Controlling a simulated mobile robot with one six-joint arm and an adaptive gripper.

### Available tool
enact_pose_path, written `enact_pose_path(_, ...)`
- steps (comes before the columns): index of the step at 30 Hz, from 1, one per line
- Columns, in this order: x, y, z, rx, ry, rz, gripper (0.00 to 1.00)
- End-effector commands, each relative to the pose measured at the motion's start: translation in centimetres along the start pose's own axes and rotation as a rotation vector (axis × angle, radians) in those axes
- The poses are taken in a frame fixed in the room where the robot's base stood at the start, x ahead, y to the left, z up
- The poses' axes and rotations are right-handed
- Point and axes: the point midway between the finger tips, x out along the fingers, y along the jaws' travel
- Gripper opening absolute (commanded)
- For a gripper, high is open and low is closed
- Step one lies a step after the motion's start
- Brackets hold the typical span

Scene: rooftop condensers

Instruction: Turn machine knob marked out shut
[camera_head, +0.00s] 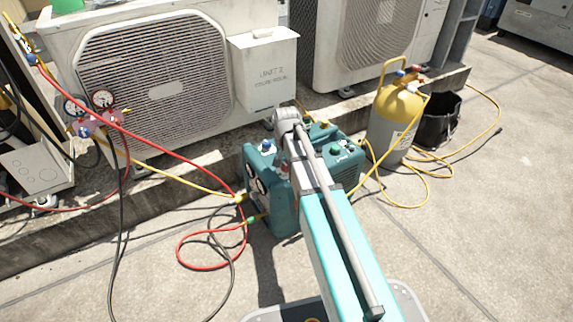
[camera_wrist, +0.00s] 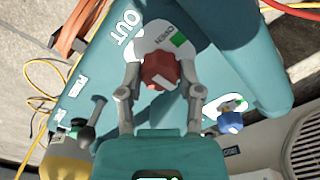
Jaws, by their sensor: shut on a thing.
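The teal machine (camera_head: 285,210) stands on the ground in the middle of the head view, and its top fills much of the wrist view (camera_wrist: 85,60). A red knob (camera_wrist: 164,68) sits on a white round dial plate beside the printed word OUT. The plate carries the word OPEN and a green mark. The knob has a white mark on its near side. My gripper (camera_wrist: 160,78) has one finger on each side of the red knob and is shut on it. In the head view my arm hides the fingers and the red knob.
A blue knob (camera_wrist: 229,122) sits on another dial, right of my gripper. A yellow-and-grey cylinder (camera_head: 394,115) and a black bucket (camera_head: 440,120) stand to the right. Red, yellow and black hoses run from the gauges (camera_head: 92,108) at left. Condenser units stand behind.

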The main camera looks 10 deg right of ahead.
Motion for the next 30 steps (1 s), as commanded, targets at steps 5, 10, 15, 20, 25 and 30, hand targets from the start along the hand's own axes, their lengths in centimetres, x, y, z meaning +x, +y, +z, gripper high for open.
enact_pose_path(5, 0.01, -0.05, -0.13, 0.017, 0.003, -0.001, 0.00)
enact_pose_path(10, 0.01, -0.05, -0.13, 0.017, 0.003, -0.001, 0.00)
enact_pose_path(15, 0.01, -0.06, -0.14, 0.016, 0.003, -0.001, 0.56)
enact_pose_path(20, 0.01, -0.04, -0.09, 0.016, 0.002, -0.001, 0.81)
enact_pose_path(25, 0.00, -0.02, -0.05, 0.015, 0.001, -0.001, 0.81)
enact_pose_path(30, 0.00, 0.00, -0.04, 0.015, 0.001, -0.001, 0.81)
